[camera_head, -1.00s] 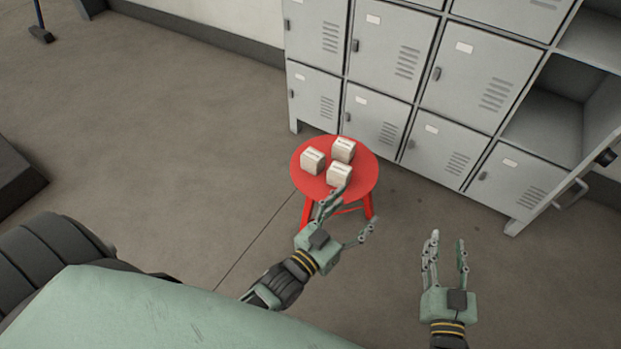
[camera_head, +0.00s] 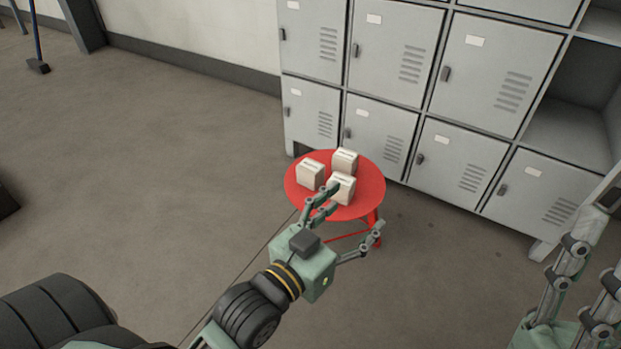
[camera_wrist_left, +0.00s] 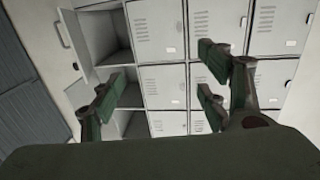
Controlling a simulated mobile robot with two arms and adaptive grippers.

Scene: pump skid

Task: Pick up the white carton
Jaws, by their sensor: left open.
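Three small white cartons stand close together on a round red stool (camera_head: 369,187): one at the left (camera_head: 310,174), one at the back (camera_head: 345,160), and one at the front right (camera_head: 344,187). My left gripper (camera_head: 355,210) is open and empty at the near edge of the stool. In the head view its upper fingers overlap the front carton; I cannot tell whether they touch it. Its spread fingers also show in the left wrist view (camera_wrist_left: 158,97), with no carton visible there. My right gripper (camera_head: 598,250) is at the lower right, partly cut off, fingers apart and empty.
Grey lockers (camera_head: 385,125) stand along the wall just behind the stool, with open shelves (camera_head: 570,130) at the right. The floor (camera_head: 150,170) left of the stool is clear. A broom (camera_head: 38,65) stands at the far left.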

